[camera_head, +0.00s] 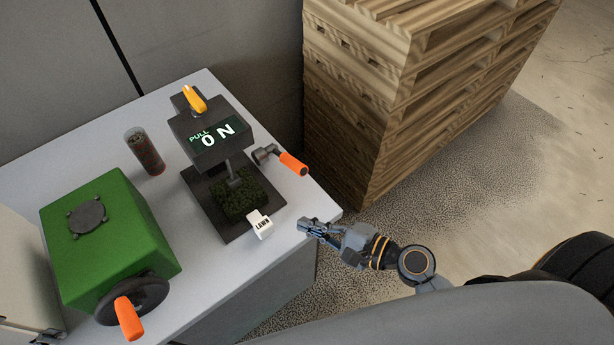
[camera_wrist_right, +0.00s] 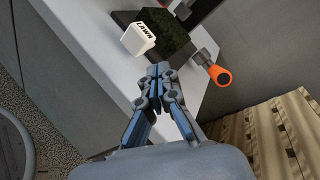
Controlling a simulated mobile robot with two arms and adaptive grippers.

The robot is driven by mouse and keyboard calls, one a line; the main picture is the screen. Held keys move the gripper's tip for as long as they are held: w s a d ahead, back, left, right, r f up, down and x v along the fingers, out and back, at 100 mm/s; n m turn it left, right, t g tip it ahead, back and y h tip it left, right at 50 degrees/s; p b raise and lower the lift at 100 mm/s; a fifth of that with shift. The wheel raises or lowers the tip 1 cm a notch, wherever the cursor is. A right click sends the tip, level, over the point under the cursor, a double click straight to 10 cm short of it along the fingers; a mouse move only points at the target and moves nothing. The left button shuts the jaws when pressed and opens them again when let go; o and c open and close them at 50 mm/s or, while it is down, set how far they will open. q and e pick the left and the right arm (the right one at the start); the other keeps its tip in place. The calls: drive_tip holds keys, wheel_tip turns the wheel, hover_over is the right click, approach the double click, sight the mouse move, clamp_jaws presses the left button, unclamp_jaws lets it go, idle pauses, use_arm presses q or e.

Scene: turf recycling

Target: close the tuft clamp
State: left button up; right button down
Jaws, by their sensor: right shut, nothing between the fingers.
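The tuft clamp (camera_head: 222,205) is a dark machine on the table, with a screen reading "PULL ON" (camera_head: 212,137) and a yellow handle (camera_head: 194,98) on top. A square of green turf (camera_head: 240,198) sits on its base under a vertical rod. A crank with an orange grip (camera_head: 293,164) sticks out at its right side; the grip also shows in the right wrist view (camera_wrist_right: 219,74). My right gripper (camera_head: 303,225) is shut and empty at the table's front right edge, apart from the clamp and the crank. My left gripper is not in view.
A white block marked "LAWN" (camera_head: 260,226) stands at the front of the clamp base, near my right gripper. A green box (camera_head: 105,240) with an orange-handled wheel and a brown cylinder (camera_head: 146,152) stand to the left. Stacked wooden pallets (camera_head: 400,90) stand behind right.

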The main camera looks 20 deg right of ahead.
drive_tip(key=w+d+m+t+h, duration=0.1)
drive_tip(key=d+m, duration=0.1)
drive_tip(key=m, duration=0.1)
drive_tip(key=w+d+m+t+h, duration=0.1)
drive_tip(key=d+m, duration=0.2)
drive_tip(key=m, duration=0.1)
drive_tip(key=w+d+m+t+h, duration=0.1)
drive_tip(key=d+m+t, duration=0.1)
drive_tip(key=m, duration=0.2)
drive_tip(key=shift+w+d+h, duration=0.3)
drive_tip(key=shift+w, duration=0.1)
drive_tip(key=shift+w+m, duration=0.25)
drive_tip(key=shift+m, duration=0.05)
drive_tip(key=p, duration=0.3)
approach(285, 159)
drive_tip(key=w+f, duration=0.2)
drive_tip(key=f, duration=0.1)
drive_tip(key=shift+w+d+f, duration=0.1)
drive_tip(key=shift+w+d, duration=0.2)
drive_tip(key=shift+w, duration=0.05)
drive_tip(key=shift+x, duration=0.75)
drive_tip(key=shift+f, duration=0.1)
